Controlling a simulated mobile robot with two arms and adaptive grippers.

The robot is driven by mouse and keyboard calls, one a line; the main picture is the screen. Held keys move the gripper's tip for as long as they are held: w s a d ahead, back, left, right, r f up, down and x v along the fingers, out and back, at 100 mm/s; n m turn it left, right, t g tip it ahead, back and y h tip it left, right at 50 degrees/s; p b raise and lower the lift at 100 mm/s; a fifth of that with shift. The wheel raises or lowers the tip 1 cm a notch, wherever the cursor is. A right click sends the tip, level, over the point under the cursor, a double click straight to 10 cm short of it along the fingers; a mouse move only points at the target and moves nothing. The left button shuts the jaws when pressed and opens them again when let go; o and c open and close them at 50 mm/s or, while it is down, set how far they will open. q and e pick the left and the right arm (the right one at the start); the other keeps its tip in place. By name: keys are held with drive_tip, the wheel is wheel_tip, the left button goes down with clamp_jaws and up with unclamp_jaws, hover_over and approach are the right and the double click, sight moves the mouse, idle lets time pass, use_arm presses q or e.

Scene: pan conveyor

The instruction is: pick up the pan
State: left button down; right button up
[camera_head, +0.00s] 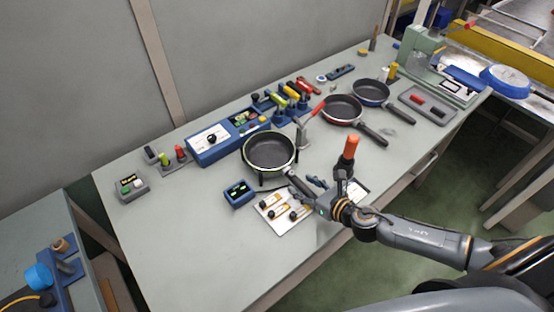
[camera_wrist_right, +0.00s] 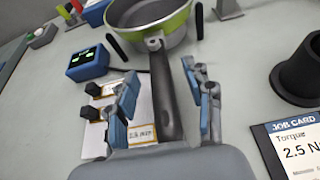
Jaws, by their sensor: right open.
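The pan with a green rim and dark inside (camera_head: 270,149) sits raised on a dark-legged stand near the middle of the bench. Its black handle (camera_head: 301,187) points toward my right arm. In the right wrist view the pan's green side (camera_wrist_right: 172,28) is at the top, and its handle (camera_wrist_right: 164,95) runs down between my fingers. My right gripper (camera_head: 320,186) is open around the handle, with a finger on each side (camera_wrist_right: 162,88) and visible gaps. My left gripper is not in view.
A red pan (camera_head: 342,109) and a blue pan (camera_head: 371,92) lie farther back. An orange-topped tool (camera_head: 350,148) stands upright close to my right gripper. A blue display box (camera_head: 239,193) and a white board with small parts (camera_head: 270,207) lie nearby. The bench's left front is clear.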

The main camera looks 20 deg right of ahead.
drive_tip(key=shift+w+a+f, duration=0.2)
drive_tip(key=shift+w+f, duration=0.1)
drive_tip(key=shift+w, duration=0.35)
clamp_jaws()
drive_tip(key=shift+r, duration=0.1)
